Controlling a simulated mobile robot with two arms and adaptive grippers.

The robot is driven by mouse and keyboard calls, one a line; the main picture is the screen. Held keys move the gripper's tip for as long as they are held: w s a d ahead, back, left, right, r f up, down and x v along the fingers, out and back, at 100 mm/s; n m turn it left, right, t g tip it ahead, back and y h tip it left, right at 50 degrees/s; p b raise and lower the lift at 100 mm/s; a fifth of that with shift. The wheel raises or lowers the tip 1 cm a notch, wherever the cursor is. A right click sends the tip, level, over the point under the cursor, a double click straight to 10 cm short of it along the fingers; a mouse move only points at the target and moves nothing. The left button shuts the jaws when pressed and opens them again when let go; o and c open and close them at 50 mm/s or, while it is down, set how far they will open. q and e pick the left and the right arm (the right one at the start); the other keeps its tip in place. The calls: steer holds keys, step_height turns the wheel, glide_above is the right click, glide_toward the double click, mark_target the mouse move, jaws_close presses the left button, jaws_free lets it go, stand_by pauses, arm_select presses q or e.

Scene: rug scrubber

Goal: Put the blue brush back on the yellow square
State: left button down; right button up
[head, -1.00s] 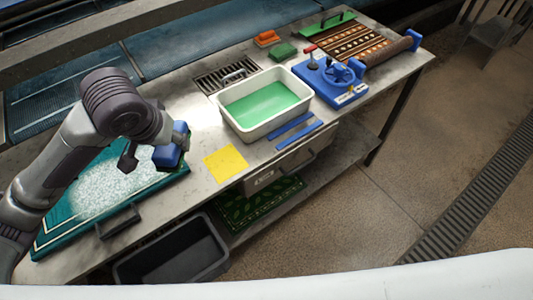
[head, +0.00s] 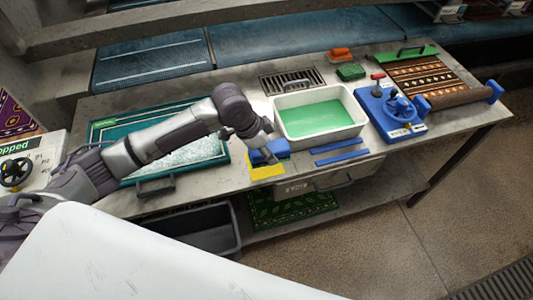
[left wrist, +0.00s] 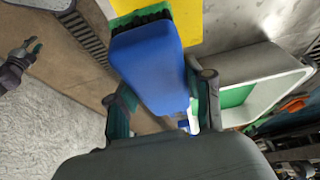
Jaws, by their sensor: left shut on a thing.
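The blue brush (head: 270,151) is held in my left gripper (head: 264,154), just over the far part of the yellow square (head: 267,173). The near part of the square shows bare on the metal table. In the left wrist view the two fingers of my left gripper (left wrist: 157,88) stand on either side of the blue brush (left wrist: 152,66); its black bristles face away from me. Part of the yellow square (left wrist: 187,20) shows beyond it. I cannot tell whether the bristles touch it. My right gripper (left wrist: 30,50) seems to show small at the left of that view.
A white tub (head: 318,137) with green liquid stands right of the square, with blue strips (head: 340,156) before it. A foamy teal rug (head: 205,155) lies left, under my arm. A blue device (head: 392,115) and a patterned rug (head: 415,80) are farther right.

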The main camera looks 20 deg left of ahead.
arm_select(q)
steer(key=shift+w+a+f, duration=0.4)
steer(key=shift+w+a, duration=0.05)
step_height(320, 180, down, 3)
steer(key=shift+f+p, duration=0.1)
steer(key=shift+p, duration=0.5)
steer(key=shift+f, duration=0.45)
steer(key=shift+c, duration=2.3)
jaws_free()
arm_select(e)
steer(key=shift+a+r, duration=0.35)
steer(key=shift+r, duration=0.3)
steer(key=shift+d, duration=0.1)
steer(key=shift+d, duration=0.1)
